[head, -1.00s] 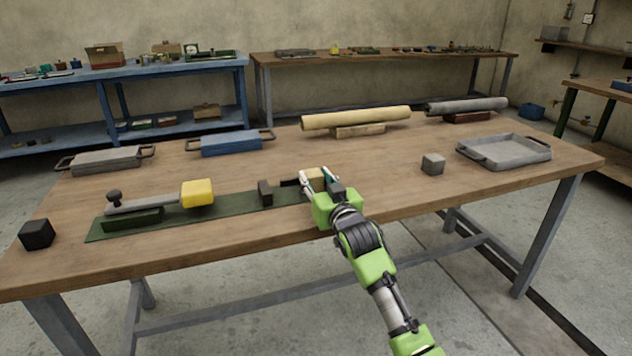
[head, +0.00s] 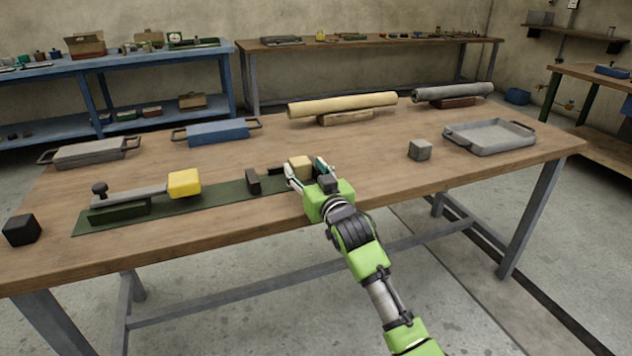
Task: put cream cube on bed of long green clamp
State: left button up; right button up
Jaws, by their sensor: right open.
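The cream cube (head: 300,167) is at the right end of the long green clamp, between the fingers of my right gripper (head: 311,172). The gripper is open around the cube; its body hides part of the cube and the clamp's right end, so I cannot tell exactly what the cube rests on. The long green clamp (head: 215,193) lies along the table's front, with a flat green bed, a dark upright jaw near its right end and a grey lever with a black knob at its left. My left gripper is not in view.
A yellow block (head: 184,183) is at the lever's right end. A black cube (head: 21,230) is at the table's left edge. A grey cube (head: 420,149) and a grey tray (head: 490,137) are at right. Blue (head: 217,132) and grey (head: 90,153) handled blocks and two rolls stand behind.

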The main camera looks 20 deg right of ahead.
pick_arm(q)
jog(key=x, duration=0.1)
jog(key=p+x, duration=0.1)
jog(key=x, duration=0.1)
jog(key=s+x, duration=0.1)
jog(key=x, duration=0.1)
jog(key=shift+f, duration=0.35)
pick_arm(e)
jog(key=s, duration=1)
jog(key=shift+d, duration=0.2)
